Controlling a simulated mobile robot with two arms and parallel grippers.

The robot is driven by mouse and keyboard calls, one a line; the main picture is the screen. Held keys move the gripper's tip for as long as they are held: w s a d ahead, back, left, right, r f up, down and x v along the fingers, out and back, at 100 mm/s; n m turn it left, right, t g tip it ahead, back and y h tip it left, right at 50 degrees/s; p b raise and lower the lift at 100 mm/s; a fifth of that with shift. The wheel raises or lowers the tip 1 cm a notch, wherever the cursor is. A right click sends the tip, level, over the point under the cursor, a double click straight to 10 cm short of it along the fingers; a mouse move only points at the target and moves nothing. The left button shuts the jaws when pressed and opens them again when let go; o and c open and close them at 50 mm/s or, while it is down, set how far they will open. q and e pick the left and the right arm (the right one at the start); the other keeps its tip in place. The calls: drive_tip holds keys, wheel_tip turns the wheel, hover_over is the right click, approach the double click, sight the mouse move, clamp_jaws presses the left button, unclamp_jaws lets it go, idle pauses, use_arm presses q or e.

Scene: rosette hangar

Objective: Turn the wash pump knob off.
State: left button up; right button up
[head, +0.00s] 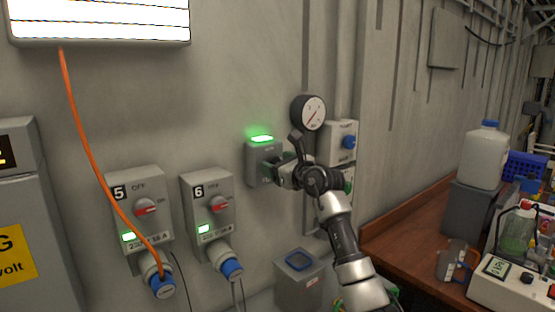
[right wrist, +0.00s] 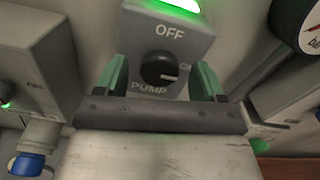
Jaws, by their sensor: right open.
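The wash pump box (head: 262,151) is a grey wall box with a lit green lamp (head: 261,138) on top. In the right wrist view its black knob (right wrist: 160,68) sits between the words OFF above and PUMP below, with its white mark pointing right, toward a partly hidden ON label. My right gripper (head: 272,168) is in front of the box and hides the knob in the head view. In the right wrist view its green fingers (right wrist: 162,80) are open, one on each side of the knob, with gaps to it. My left gripper is not in view.
Switch boxes 5 (head: 138,205) and 6 (head: 207,200) with red handles are left of the pump box. A pressure gauge (head: 308,113) and a blue-knobbed box (head: 341,142) are close right. A wooden bench (head: 400,235) with a white jug (head: 484,155) stands farther right.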

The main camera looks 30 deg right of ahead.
drive_tip(key=shift+w, duration=0.2)
drive_tip(key=c, duration=0.9)
drive_tip(key=n+b, duration=0.3)
drive_tip(key=n, duration=0.6)
drive_tip(key=n+b, duration=0.4)
drive_tip(key=n, duration=0.4)
drive_tip(key=shift+a+f+n, duration=0.15)
drive_tip(key=shift+f+n, duration=0.05)
drive_tip(key=shift+n, duration=0.2)
